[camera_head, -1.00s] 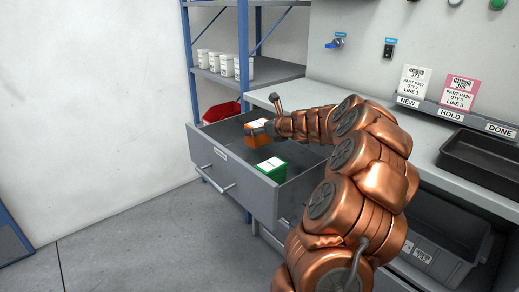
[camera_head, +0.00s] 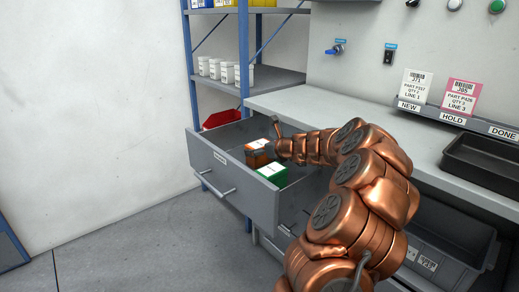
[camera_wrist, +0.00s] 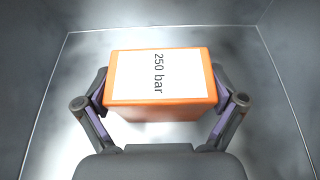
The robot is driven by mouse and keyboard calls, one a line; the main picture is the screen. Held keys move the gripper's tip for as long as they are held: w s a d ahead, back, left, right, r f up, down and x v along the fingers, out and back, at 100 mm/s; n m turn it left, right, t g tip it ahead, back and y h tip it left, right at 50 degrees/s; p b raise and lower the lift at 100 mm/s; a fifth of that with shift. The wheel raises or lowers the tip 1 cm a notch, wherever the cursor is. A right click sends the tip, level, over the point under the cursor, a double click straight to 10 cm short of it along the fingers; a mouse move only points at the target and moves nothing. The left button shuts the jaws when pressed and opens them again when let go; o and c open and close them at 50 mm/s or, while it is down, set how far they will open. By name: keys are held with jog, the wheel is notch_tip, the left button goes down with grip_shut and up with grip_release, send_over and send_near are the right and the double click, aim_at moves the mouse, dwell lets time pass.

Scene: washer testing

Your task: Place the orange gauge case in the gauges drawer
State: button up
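The orange gauge case (camera_head: 257,153) has a white top label, which reads "250 bar" in the wrist view (camera_wrist: 158,75). It is upright inside the open grey drawer (camera_head: 240,187), behind a green case (camera_head: 272,173) with a white top. My gripper (camera_wrist: 160,92) has one finger against each side of the orange case and is shut on it. In the head view my gripper (camera_head: 276,147) reaches down into the drawer from the right. Whether the case's underside touches the drawer floor is hidden. The small label on the drawer front is too small to read.
A red bin (camera_head: 222,118) stands behind the drawer. A blue-framed shelf (camera_head: 262,76) with white tubs is at the back. The grey worktop (camera_head: 400,135) to the right holds a black tray (camera_head: 485,158). Bare drawer floor surrounds the orange case in the wrist view.

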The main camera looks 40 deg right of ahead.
jog(key=shift+o, duration=0.2)
jog(key=shift+r, duration=0.1)
jog(key=p+v, duration=0.3)
jog(key=v, duration=0.7)
jog(key=shift+r, duration=0.2)
jog(key=shift+v, duration=0.95)
jog(key=shift+f+p, duration=0.1)
jog(key=shift+p, duration=0.2)
